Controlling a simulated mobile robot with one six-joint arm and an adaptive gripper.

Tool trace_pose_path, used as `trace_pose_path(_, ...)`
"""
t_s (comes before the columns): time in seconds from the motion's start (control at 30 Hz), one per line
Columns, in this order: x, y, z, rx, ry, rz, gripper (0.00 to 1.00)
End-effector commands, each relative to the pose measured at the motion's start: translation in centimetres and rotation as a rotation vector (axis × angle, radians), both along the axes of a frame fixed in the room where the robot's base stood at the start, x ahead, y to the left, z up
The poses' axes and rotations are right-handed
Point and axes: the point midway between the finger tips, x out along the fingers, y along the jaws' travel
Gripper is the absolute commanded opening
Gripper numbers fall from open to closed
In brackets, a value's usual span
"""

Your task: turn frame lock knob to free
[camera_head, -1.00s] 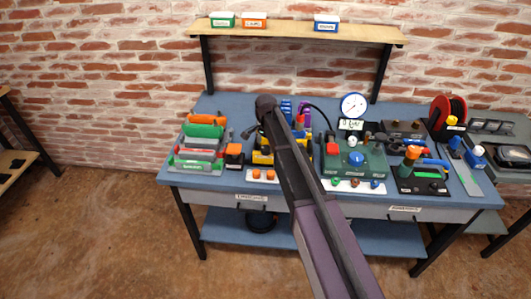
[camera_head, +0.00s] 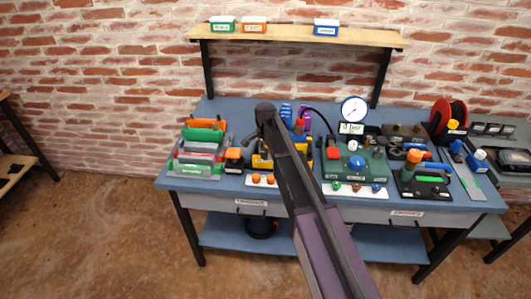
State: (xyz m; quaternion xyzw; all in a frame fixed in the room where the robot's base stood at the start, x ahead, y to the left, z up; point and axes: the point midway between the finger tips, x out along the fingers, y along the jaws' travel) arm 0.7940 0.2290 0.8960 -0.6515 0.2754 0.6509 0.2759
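My arm (camera_head: 305,195) reaches up from the lower right across the bench, with a dark joint (camera_head: 265,109) at its far end. A yellow device (camera_head: 261,160) stands on the bench, partly covered by my arm. A green box (camera_head: 352,166) to the right of the arm carries a blue knob (camera_head: 357,162). I cannot tell which knob is the frame lock knob, nor read its setting.
The blue bench (camera_head: 226,112) holds green, grey and orange parts (camera_head: 203,142) at left. A round gauge (camera_head: 354,109), a black base (camera_head: 421,184) and a red reel (camera_head: 448,114) stand at right. A shelf (camera_head: 290,34) with small boxes is above. Floor at left is clear.

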Motion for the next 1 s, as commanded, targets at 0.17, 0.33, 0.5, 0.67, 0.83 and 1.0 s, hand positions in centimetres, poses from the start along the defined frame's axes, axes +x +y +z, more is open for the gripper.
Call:
trace_pose_path(0.17, -0.04, -0.02, -0.02, -0.001, 0.001, 0.001, 0.11)
trace_pose_path(0.33, -0.04, -0.03, -0.03, 0.000, 0.001, 0.018, 0.11)
trace_pose_path(0.5, -0.05, -0.03, -0.03, -0.001, 0.002, 0.068, 0.11)
trace_pose_path(0.67, -0.06, -0.05, -0.03, -0.001, 0.002, 0.155, 0.11)
trace_pose_path(0.83, -0.06, -0.06, -0.04, -0.001, 0.002, 0.285, 0.11)
trace_pose_path(1.0, -0.07, -0.07, -0.04, -0.001, 0.002, 0.441, 0.11)
